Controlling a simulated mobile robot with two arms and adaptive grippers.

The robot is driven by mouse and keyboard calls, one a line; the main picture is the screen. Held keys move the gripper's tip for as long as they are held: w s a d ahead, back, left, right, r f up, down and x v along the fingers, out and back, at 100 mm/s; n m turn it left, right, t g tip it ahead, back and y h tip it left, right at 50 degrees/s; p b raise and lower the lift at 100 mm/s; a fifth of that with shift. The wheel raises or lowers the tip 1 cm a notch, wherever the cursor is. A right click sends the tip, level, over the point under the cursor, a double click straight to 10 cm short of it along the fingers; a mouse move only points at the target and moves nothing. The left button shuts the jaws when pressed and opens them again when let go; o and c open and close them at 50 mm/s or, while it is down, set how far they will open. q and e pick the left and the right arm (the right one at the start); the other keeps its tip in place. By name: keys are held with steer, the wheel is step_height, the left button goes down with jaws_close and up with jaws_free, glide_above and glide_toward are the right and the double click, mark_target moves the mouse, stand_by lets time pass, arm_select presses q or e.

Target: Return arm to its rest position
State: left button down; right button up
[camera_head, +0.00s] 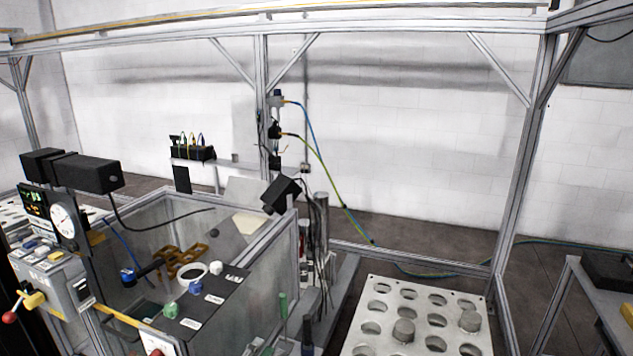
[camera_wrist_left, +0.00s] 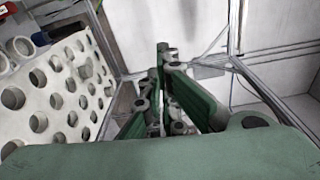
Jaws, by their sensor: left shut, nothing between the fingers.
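My left gripper (camera_wrist_left: 164,52) shows in the left wrist view, with grey linkages and dark green fingers. Its fingers come together at the tips, and nothing is held between them. A broad green part of my gripper fills the bottom of that view. The fingers point toward a metal frame (camera_wrist_left: 234,45) and a pale wall, with no object touching the tips. In the head view I cannot clearly pick out the gripper among the crowded fixtures at the bottom. My right gripper is in neither view.
A white plate with round holes (camera_wrist_left: 45,85) is left of the fingers. Cables (camera_head: 325,165) hang behind. A side table (camera_head: 590,300) is at right.

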arm_select(q)
steer(key=s+a+r+n+y, duration=0.1)
steer(key=s+a+n+y, duration=0.3)
steer(key=a+n+y, duration=0.6)
steer(key=s+a+f+n+g+y, duration=0.1)
steer(key=s+a+f+n+g, duration=0.25)
steer(key=s+f+n, duration=0.4)
steer(key=s+d+f+n+g+h, duration=0.2)
steer(key=s+g, duration=0.2)
steer(key=s, duration=0.6)
steer(key=s+d+f+n+g+h, duration=0.1)
steer(key=s+d+f+n+g, duration=0.3)
steer(key=s, duration=0.6)
steer(key=s+a+f+m+g+b, duration=0.1)
steer(key=s+f+b, duration=0.15)
steer(key=f, duration=1.35)
steer(key=s+a+f+m+g+b, duration=0.15)
steer(key=f+b, duration=0.25)
steer(key=f, duration=1.2)
steer(key=s+a+f+g+b, duration=0.1)
steer(key=s+f+b, duration=0.4)
steer(key=s+f, duration=1.1)
step_height(320, 180, down, 4)
steer(key=shift+a+f+n, duration=0.1)
steer(key=shift+a+n, duration=0.3)
steer(key=shift+a, duration=0.15)
